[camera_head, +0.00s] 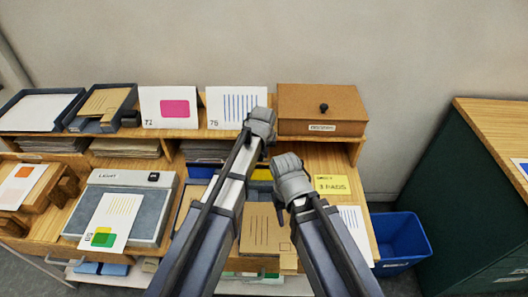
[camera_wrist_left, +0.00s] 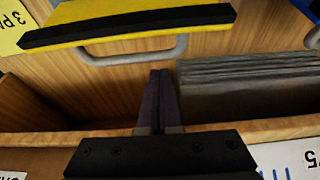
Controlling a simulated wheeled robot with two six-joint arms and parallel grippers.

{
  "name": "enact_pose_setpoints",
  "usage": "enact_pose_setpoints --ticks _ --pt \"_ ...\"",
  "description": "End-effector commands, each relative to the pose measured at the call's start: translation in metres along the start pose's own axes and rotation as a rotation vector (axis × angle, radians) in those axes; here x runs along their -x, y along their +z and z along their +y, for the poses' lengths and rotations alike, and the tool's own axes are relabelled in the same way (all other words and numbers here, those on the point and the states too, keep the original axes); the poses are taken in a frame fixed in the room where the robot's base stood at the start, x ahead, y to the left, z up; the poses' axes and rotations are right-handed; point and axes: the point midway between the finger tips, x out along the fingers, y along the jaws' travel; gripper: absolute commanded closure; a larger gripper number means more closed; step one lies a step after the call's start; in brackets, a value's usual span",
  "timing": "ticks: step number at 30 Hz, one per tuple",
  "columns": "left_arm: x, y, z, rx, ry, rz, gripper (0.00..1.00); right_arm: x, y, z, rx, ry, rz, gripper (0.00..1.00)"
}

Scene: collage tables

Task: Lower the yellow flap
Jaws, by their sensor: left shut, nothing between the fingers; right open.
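The yellow flap (camera_head: 262,174) shows only in part between my two arms in the head view. In the left wrist view the yellow flap (camera_wrist_left: 130,18) is at the top, with a black edge strip and a grey bar handle (camera_wrist_left: 135,55) beside it. My left gripper (camera_head: 262,122) is at the shelf front; in its wrist view its fingers (camera_wrist_left: 160,74) are shut and empty, just apart from the handle and flap. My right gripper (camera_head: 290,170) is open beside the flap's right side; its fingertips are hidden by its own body.
A brown box with a dark knob (camera_head: 318,100) stands on the shelf. Cards (camera_head: 237,107) stand left of it. A yellow note (camera_head: 332,184) lies right of my right gripper. Grey stacked sheets (camera_wrist_left: 240,90) sit beside the left fingers. A blue bin (camera_head: 402,240) stands at right.

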Motion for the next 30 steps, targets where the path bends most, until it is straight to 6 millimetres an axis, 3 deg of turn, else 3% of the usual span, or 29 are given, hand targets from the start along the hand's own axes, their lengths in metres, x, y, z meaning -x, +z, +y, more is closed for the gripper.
enact_pose_setpoints --ticks 1,5,30 --pt "0.011 0.009 -0.001 -0.001 0.0 0.0 1.0 0.008 0.001 0.001 0.0 0.0 0.0 0.5" --pt "0.018 0.018 0.0 0.0 0.0 0.0 1.0 0.012 0.001 0.001 0.0 0.0 0.0 0.5" --pt "0.022 0.024 0.0 -0.001 -0.002 0.067 1.0 0.009 0.001 0.001 0.0 0.0 0.0 0.5"
